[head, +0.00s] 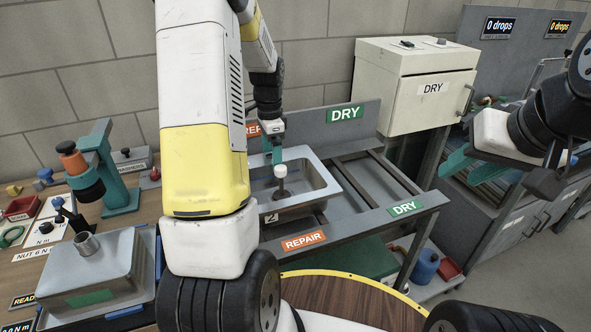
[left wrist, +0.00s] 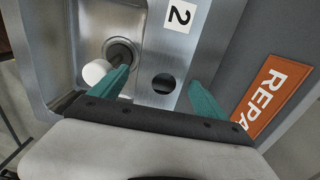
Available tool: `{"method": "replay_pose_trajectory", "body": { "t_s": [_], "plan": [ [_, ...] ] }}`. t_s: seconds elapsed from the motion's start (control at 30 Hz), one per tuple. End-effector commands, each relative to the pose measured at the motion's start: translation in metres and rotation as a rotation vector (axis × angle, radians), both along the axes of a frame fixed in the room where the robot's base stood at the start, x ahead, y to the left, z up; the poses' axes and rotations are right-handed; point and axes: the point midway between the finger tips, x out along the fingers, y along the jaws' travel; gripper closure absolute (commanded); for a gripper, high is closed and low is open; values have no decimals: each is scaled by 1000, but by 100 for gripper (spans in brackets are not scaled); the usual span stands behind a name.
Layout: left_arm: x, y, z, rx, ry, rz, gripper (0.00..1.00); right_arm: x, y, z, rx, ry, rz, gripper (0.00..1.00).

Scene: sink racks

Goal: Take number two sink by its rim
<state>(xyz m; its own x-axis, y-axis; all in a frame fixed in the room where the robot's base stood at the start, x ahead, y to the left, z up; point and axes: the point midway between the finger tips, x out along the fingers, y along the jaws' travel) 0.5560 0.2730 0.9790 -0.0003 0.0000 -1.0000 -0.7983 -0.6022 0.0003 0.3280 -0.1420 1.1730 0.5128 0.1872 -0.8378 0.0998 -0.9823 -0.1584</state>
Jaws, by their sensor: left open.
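The number two sink (head: 322,172) is a steel basin in the rack bay marked REPAIR. In the left wrist view its "2" label sits on the steel (left wrist: 151,50), beside a dark round hole and a drain with a white-capped stem (head: 281,175). Contact cannot be told. My right gripper (head: 505,160) is far to the right, away from the sink, its teal fingers apart with nothing seen between them.
The rack's DRY bay (head: 385,178) right of the sink is empty. An upturned steel basin (head: 95,268) lies on the left bench near a teal press (head: 120,190). A round wooden table (head: 350,303) is in front.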

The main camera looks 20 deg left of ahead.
Motion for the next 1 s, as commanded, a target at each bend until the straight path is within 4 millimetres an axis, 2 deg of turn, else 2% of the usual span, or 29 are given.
{"method": "replay_pose_trajectory", "body": {
  "t_s": [0.93, 1.0],
  "plan": [
    [0, 0, -5, 0, 0, 0, 15, 0, 0, 0, 0, 0, 0, 64],
    [0, 0, -5, 0, 0, 0, 26, 0, 0, 0, 0, 0, 0, 64]
  ]
}}
